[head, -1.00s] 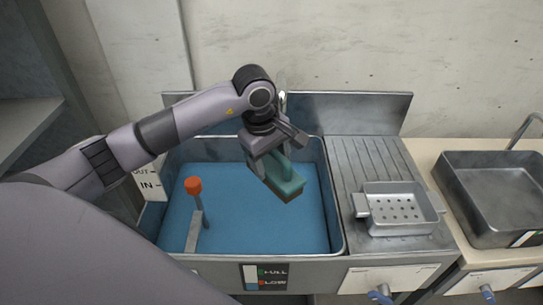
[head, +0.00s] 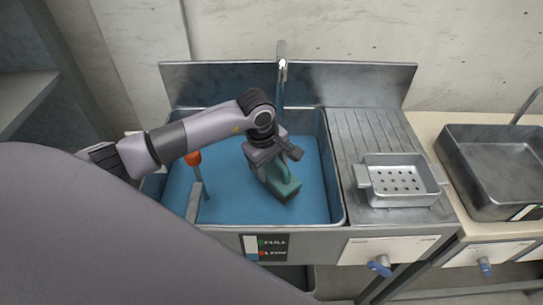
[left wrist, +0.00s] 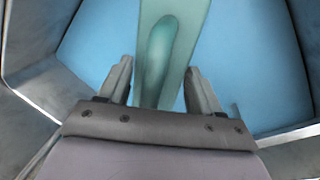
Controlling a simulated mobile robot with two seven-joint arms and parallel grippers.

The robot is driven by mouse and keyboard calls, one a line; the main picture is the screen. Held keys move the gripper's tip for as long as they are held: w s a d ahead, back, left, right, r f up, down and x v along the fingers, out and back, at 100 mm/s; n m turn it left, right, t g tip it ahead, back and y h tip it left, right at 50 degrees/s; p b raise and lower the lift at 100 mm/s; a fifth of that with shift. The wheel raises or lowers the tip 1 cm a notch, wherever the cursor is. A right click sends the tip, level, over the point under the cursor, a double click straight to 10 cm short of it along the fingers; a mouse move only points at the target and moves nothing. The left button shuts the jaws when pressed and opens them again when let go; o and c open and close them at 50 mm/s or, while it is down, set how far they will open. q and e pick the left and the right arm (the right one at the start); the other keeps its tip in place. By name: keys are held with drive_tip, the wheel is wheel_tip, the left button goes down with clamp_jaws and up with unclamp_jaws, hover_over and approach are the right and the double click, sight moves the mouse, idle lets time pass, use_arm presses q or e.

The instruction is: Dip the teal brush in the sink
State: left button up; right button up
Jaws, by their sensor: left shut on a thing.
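The sink (head: 325,212) is a steel basin filled with blue water. My left gripper (head: 276,170) is over the basin, low inside its rim, and is shut on the handle of the teal brush (head: 287,187). The brush has a teal block with a raised handle; its underside is hidden in the head view, and I cannot tell for certain whether it touches the water. In the left wrist view the teal brush (left wrist: 165,60) extends ahead between the fingers, with blue water around it. My right gripper is not in view.
An orange-topped post (head: 194,160) stands in the left part of the basin. A faucet (head: 282,65) rises behind it. A perforated steel tray (head: 398,182) sits on the ridged drainboard at right, and a second steel basin (head: 495,165) is farther right.

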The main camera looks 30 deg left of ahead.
sight(270, 171)
use_arm(q)
wheel_tip(270, 171, down, 5)
drive_tip(key=b, duration=0.2)
drive_tip(key=shift+r+b, duration=0.2)
drive_tip(key=shift+b, duration=0.2)
drive_tip(key=shift+f+b, duration=0.85)
drive_tip(key=shift+f, duration=0.1)
wheel_tip(270, 171, up, 9)
drive_tip(key=p, duration=0.5)
drive_tip(key=shift+f+p, duration=0.1)
drive_tip(key=shift+p, duration=0.2)
wheel_tip(270, 171, up, 2)
drive_tip(key=shift+r+p, duration=0.2)
drive_tip(key=shift+p, duration=0.15)
drive_tip(key=shift+r, duration=3.95)
